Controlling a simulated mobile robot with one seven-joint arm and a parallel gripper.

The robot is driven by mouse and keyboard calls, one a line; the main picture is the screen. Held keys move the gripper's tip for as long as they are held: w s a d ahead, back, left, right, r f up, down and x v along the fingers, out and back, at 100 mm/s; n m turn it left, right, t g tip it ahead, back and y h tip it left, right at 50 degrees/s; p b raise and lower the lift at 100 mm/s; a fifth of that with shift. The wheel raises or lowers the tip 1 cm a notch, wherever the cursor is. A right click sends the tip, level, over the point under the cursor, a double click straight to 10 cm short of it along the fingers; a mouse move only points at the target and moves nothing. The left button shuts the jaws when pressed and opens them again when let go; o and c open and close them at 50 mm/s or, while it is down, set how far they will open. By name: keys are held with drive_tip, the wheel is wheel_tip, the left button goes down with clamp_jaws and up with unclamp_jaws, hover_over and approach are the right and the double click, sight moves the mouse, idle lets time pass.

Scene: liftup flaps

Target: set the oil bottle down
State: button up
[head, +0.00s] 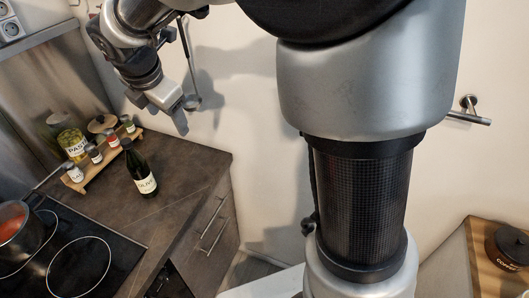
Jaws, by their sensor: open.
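The oil bottle (143,176) is dark with a pale olive label. It stands on the dark countertop (185,170) in front of the spice rack, and nothing holds it. My gripper (180,120) is up and to the right of the bottle in the head view, apart from it, near the wall. It is open and empty. Its fingertips are small and dark here, partly hidden by the gripper body.
A wooden rack (100,161) with several small jars stands behind the bottle. A ladle (191,100) hangs on the wall. The counter right of the bottle is clear.

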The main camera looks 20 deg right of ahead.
drive_tip(key=s+d+r+m, duration=0.5)
drive_tip(key=s+d+m, duration=0.7)
drive_tip(key=s+m, duration=0.15)
drive_tip(key=s+d+f+m, duration=0.1)
drive_tip(key=s+d+m, duration=0.3)
drive_tip(key=s+m, duration=0.6)
drive_tip(key=shift+m+t+y, duration=0.3)
drive_tip(key=shift+m+y, duration=0.1)
drive_tip(key=shift+m, duration=0.55)
drive_tip(key=shift+s+f, duration=0.1)
